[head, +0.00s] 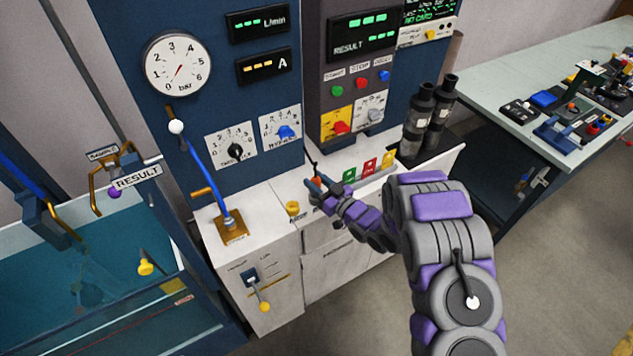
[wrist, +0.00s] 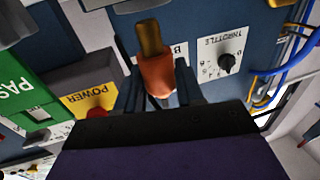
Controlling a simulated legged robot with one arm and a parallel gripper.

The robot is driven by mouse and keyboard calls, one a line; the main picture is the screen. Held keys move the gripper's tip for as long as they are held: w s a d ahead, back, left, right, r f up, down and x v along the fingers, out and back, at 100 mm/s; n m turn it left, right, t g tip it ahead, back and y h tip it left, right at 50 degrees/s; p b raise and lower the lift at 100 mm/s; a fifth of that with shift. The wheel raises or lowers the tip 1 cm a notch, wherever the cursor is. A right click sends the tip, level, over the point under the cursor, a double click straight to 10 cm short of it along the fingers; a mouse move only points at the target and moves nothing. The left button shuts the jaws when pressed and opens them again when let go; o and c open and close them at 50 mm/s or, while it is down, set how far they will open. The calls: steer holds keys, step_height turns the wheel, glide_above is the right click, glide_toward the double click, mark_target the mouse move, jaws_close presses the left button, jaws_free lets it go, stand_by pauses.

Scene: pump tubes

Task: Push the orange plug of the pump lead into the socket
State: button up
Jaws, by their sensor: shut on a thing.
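My gripper (head: 313,188) is shut on the orange plug (head: 317,182), above the white counter near its front edge. In the wrist view the orange plug (wrist: 157,76) sits between the two fingers, with a brass-brown end (wrist: 149,37) sticking out past them. A thin dark line, perhaps the lead (head: 311,158), rises from the plug in the head view. A small yellow round fitting (head: 292,208) stands on the counter just left of my gripper, apart from the plug. I cannot tell whether this fitting is the socket.
Green, red and yellow tags (head: 368,168) stand in a tray behind my gripper. Dark cylinders (head: 420,118) stand to the right. A water tank (head: 90,270) lies at the far left.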

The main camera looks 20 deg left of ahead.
steer(key=shift+d+r, duration=0.1)
steer(key=shift+d, duration=0.05)
stand_by(0.5)
steer(key=shift+f, duration=1.05)
steer(key=shift+r, duration=0.2)
steer(key=shift+r+p, duration=0.4)
steer(key=shift+r, duration=0.1)
steer(key=shift+a+p, duration=0.25)
steer(key=shift+p, duration=0.2)
stand_by(1.2)
steer(key=shift+f+b, duration=0.4)
steer(key=shift+f, duration=1.2)
stand_by(0.3)
